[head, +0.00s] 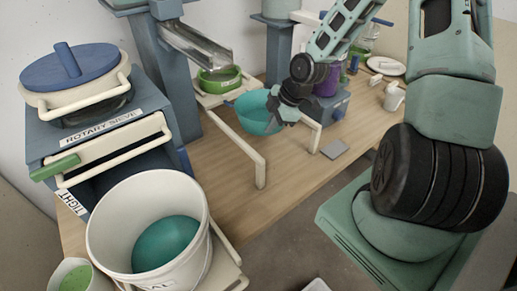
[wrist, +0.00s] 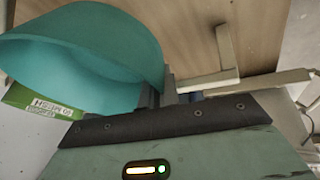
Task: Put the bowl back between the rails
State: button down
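The teal bowl (head: 254,114) is in the middle of the head view, close to the cream rails (head: 259,168). My gripper (head: 277,108) is at the bowl's right side, its fingers closed on the rim. In the wrist view the bowl (wrist: 85,45) fills the upper left, tilted in the picture, and the fingers (wrist: 167,90) meet its wall at the right edge. The rails also show in the wrist view (wrist: 227,55). I cannot tell whether the bowl touches the rails or hangs just above them.
A green sieve (head: 220,80) sits under a metal chute (head: 197,45) behind the bowl. A white bucket (head: 107,227) with teal glaze and the rotary sieve (head: 75,82) stand at left. A purple container (head: 327,82) and a white cup (head: 393,97) are at right. Bare wooden table lies in front.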

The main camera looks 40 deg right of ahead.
jog(key=shift+w+f, duration=0.2)
jog(key=shift+f, duration=0.45)
notch_tip(320, 180, down, 10)
jog(key=shift+r, duration=0.1)
jog(key=shift+f+b, duration=0.2)
jog(key=shift+b, duration=0.15)
jog(key=c, duration=1.6)
grip_release()
jog(key=shift+c, duration=0.2)
jog(key=shift+r, duration=0.15)
